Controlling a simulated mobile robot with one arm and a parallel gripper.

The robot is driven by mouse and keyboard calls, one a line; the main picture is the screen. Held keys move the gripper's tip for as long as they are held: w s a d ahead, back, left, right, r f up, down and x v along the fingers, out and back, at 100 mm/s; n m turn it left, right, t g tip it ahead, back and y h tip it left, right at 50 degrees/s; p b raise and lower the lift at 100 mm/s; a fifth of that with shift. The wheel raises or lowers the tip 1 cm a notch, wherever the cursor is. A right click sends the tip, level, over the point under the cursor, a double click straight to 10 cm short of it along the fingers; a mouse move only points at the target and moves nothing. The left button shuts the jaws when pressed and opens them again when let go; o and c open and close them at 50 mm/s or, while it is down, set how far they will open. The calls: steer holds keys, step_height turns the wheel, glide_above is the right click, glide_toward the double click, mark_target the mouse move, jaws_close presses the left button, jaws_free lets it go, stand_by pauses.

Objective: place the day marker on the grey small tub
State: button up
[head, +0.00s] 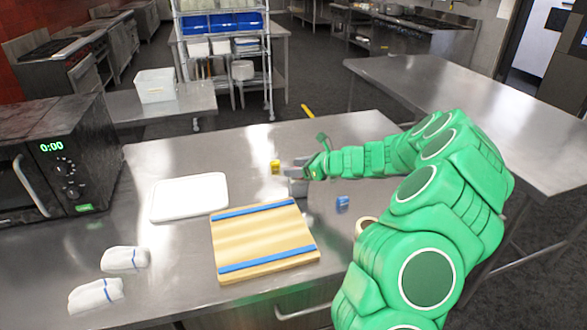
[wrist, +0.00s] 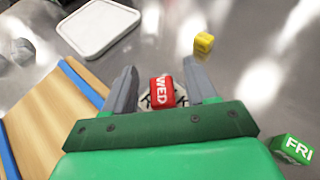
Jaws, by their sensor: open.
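A red day marker reading WED (wrist: 161,92) sits between my spread fingers in the wrist view. It rests over a pale thing with dark marks (wrist: 147,101), mostly hidden; I cannot tell if this is the tub's top. My gripper (head: 297,168) is open, with a finger on each side of the marker and visible gaps. A small grey tub (head: 299,188) shows just under the gripper in the head view. The red marker is hidden there. My gripper also shows in the wrist view (wrist: 163,84).
A yellow marker (head: 275,167), a blue one (head: 342,203) and a green FRI marker (wrist: 293,148) lie nearby. A wooden board (head: 262,240) and a white tray (head: 189,198) lie to the left. A tape roll (head: 366,226) is beside my arm. A microwave (head: 55,160) stands far left.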

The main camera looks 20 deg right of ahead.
steer(key=v, duration=1)
steer(key=shift+s+d, duration=0.2)
